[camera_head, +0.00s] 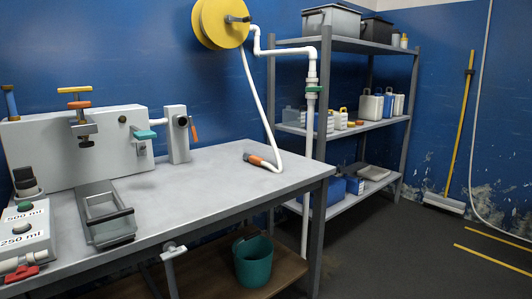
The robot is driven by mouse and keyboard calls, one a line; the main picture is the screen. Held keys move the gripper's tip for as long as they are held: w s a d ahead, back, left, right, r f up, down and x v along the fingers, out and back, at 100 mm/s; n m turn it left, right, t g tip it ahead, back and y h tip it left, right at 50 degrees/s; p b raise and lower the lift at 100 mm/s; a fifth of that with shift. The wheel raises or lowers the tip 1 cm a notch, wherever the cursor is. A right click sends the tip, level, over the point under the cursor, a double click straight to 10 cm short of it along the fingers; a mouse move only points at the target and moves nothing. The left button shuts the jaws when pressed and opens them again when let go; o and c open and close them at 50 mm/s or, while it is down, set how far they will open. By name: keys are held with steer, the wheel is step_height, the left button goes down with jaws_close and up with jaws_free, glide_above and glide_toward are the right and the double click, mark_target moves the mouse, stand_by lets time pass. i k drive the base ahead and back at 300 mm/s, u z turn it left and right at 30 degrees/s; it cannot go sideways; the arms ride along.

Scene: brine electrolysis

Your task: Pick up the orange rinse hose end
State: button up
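The orange rinse hose end (260,162) lies on the grey table top, toward the table's right rear part. It has an orange sleeve with a dark tip pointing left. A white hose (254,105) runs from its right side in a curve up to a yellow round reel (221,22) on the blue wall. My gripper is not in view.
The grey table (195,187) is clear around the hose end. A grey apparatus (78,148) with valves, a metal tray (105,214) and a box with buttons labelled 500 ml and 250 ml (25,232) occupy its left. A white pipe (311,120) and loaded shelves (345,131) stand right. A green bucket (253,262) sits below.

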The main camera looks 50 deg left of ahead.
mark_target(258, 161)
steer(key=u, duration=0.4)
steer(key=i, duration=1.25)
steer(key=u, duration=0.9)
